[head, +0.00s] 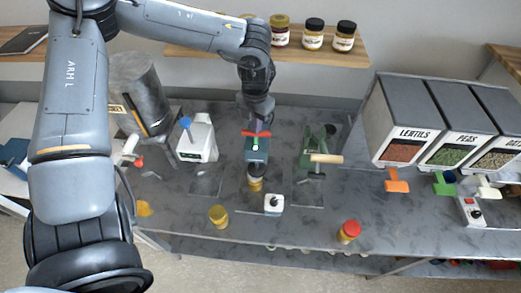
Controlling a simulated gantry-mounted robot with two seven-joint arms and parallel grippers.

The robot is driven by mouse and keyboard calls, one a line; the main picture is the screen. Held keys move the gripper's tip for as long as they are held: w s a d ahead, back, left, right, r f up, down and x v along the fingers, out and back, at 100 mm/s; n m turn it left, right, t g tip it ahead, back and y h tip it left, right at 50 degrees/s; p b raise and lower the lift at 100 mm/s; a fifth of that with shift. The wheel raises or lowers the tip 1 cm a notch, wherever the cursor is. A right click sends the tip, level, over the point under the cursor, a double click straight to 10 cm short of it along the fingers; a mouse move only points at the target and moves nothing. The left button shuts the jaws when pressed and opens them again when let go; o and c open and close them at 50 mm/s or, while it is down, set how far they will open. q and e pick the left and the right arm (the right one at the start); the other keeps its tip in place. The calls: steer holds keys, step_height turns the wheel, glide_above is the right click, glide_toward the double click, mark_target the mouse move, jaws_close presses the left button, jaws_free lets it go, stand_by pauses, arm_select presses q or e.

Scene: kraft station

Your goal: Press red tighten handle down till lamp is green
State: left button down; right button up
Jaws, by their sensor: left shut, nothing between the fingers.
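The red tighten handle (250,134) is a short bar across the top of a teal machine head (257,155) in the middle of the table. My left gripper (259,127) is shut and empty. It points down at the handle from above and overlaps it in the head view; I cannot tell whether they touch. A small pale dot (255,147), possibly the lamp, shows on the front of the head; its colour is too small to tell. A jar (255,184) stands under the head, its upper part partly hidden. My right gripper is out of view.
A white machine with a blue knob (185,122) stands left, and a green press with a wooden handle (326,158) right. A yellow jar (218,215), a white box with a black knob (273,204) and a red-lidded jar (349,231) stand in front. Dispensers (398,135) stand right.

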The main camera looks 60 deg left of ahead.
arm_select(q)
step_height(320, 180, up, 10)
steer(key=p, duration=0.6)
steer(key=shift+s+d, duration=0.1)
stand_by(0.4)
